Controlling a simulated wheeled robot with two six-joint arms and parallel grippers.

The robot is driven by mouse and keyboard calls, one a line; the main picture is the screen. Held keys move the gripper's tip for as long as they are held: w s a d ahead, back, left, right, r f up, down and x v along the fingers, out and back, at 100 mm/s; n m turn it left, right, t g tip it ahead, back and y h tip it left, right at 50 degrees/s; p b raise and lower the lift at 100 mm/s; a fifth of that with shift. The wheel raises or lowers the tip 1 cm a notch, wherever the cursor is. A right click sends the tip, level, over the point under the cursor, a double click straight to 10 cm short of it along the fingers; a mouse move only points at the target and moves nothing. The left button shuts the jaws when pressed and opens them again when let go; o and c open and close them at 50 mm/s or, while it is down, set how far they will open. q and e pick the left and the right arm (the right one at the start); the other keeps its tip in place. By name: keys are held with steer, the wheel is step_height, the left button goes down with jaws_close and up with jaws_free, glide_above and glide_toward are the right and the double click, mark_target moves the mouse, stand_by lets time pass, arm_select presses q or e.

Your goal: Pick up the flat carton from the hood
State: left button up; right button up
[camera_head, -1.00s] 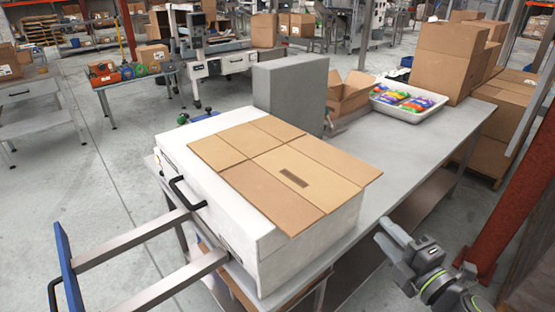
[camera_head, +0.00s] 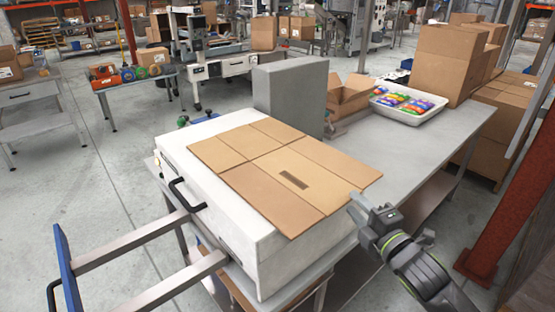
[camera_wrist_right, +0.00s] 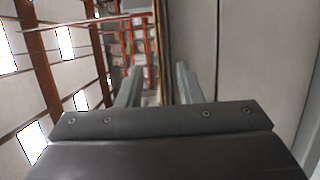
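The flat carton (camera_head: 287,170) is a tan folded cardboard sheet with a dark slot. It lies flat on top of the white hood (camera_head: 190,160), its near right corner sticking out past the hood's edge. My right gripper (camera_head: 353,204) is at that right edge, close to the carton's corner; touching or apart cannot be told. In the right wrist view its two fingers (camera_wrist_right: 158,84) stand apart, with a thin tan strip running between them, likely the carton's edge. My left gripper is not in view.
A grey block (camera_head: 290,96) stands behind the carton on the grey table (camera_head: 400,160). Farther back are an open box (camera_head: 348,97), a white tray (camera_head: 408,118) with colourful packs, and stacked boxes (camera_head: 440,62). The table's right part is clear.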

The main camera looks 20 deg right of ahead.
steer(key=w, duration=0.2)
steer(key=w+a+p, duration=0.1)
steer(key=w, duration=0.1)
steer(key=shift+w+f, duration=0.1)
steer(key=shift+w, duration=0.1)
jaws_close()
